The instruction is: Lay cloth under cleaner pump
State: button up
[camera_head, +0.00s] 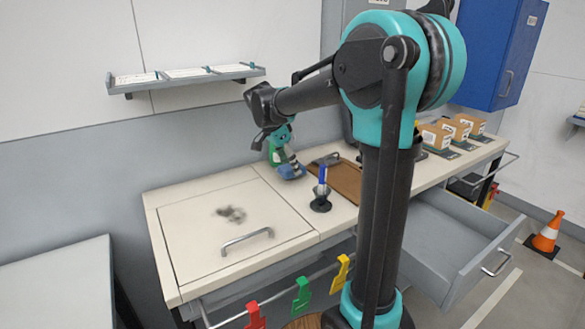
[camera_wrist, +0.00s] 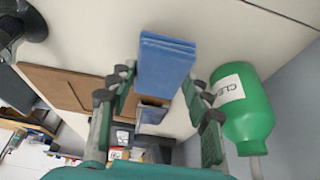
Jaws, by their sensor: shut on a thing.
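My gripper (camera_head: 287,158) is shut on a folded blue cloth (camera_head: 292,171), above the back of the counter. In the wrist view my gripper's fingers (camera_wrist: 160,88) stand on both sides of the cloth (camera_wrist: 166,65), which sticks out past the fingertips. The green cleaner pump bottle (camera_wrist: 244,108) is close to the right finger in the wrist view, its label partly readable. In the head view the bottle (camera_head: 273,153) is just behind my gripper and partly hidden by it. I cannot tell whether the cloth touches the counter.
A dark smudge (camera_head: 232,214) lies on the counter's left panel, behind a metal handle (camera_head: 247,240). A black holder with a blue-handled item (camera_head: 321,190) stands near the brown board (camera_head: 347,180). An open drawer (camera_head: 455,245) juts out at right. A shelf (camera_head: 186,78) hangs above.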

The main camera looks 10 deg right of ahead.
jog(key=shift+x, duration=0.85)
jog(key=shift+d, duration=0.15)
jog(key=o, duration=1)
jog(key=shift+o, duration=0.2)
jog(key=shift+r, duration=0.15)
jog(key=a+r, duration=0.1)
jog(key=s+a+r, duration=0.1)
jog(key=shift+a+r, duration=0.2)
jog(key=shift+r, duration=0.15)
jog(key=s+a, duration=0.1)
jog(key=a, duration=0.2)
jog(key=s+a, duration=0.1)
jog(key=a, duration=0.2)
jog(key=s+a, duration=0.2)
jog(key=a, duration=0.1)
jog(key=shift+a, duration=0.4)
